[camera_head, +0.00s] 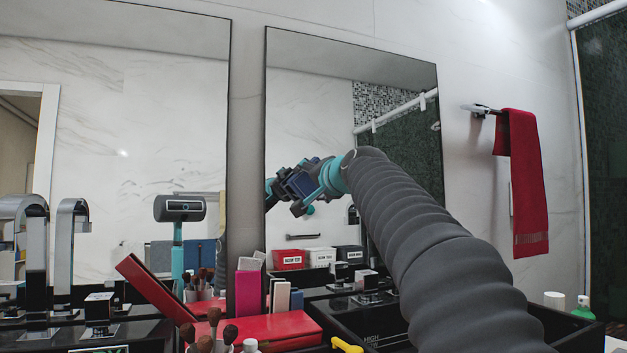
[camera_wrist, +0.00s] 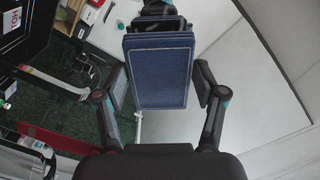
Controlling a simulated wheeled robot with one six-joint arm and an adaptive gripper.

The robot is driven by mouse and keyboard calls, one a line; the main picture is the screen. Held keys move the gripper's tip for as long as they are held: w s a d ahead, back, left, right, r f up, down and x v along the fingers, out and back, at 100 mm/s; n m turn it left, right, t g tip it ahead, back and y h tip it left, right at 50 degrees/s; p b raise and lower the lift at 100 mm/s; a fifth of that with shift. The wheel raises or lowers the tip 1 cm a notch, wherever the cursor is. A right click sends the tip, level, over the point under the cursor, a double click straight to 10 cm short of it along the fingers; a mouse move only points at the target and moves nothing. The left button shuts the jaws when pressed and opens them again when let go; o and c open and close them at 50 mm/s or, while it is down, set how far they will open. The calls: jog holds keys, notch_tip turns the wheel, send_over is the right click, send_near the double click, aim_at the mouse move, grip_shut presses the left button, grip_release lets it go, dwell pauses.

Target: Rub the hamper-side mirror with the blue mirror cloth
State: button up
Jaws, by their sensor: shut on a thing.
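My gripper (camera_head: 306,187) is in front of the right-hand mirror (camera_head: 320,85), over its lower left part. It is shut on the blue mirror cloth (camera_wrist: 160,75), a flat blue pad that sits between the two fingers in the wrist view. In the head view, the cloth is a small dark blue patch at the gripper. I cannot tell whether the cloth touches the glass. A second mirror (camera_head: 110,90) hangs on the left. No hamper shows, so the frames do not tell which mirror is on its side.
Below the mirrors, the counter holds a red box (camera_head: 270,333), makeup brushes (camera_head: 214,318) and upright small boxes (camera_head: 248,285). Chrome faucets (camera_head: 70,230) stand at left. A red towel (camera_head: 522,180) hangs at right. A green bottle (camera_head: 583,308) stands at lower right.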

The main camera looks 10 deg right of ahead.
jog(key=shift+w+a+p, duration=0.15)
jog(key=shift+w+p, duration=0.35)
jog(key=shift+w, duration=0.35)
dwell(0.8)
jog(key=shift+w+d+b, duration=0.15)
jog(key=shift+d, duration=0.85)
jog(key=shift+w+d+b, duration=0.15)
jog(key=shift+d, duration=0.85)
jog(key=shift+w, duration=0.15)
jog(key=shift+a, duration=0.1)
jog(key=shift+s+a+p, duration=0.15)
jog(key=shift+a+p, duration=0.1)
jog(key=shift+a, duration=0.65)
jog(key=shift+s+a+p, duration=0.1)
jog(key=shift+a+p, duration=0.15)
jog(key=shift+a, duration=0.65)
jog(key=shift+a+f, duration=0.1)
jog(key=shift+a, duration=0.05)
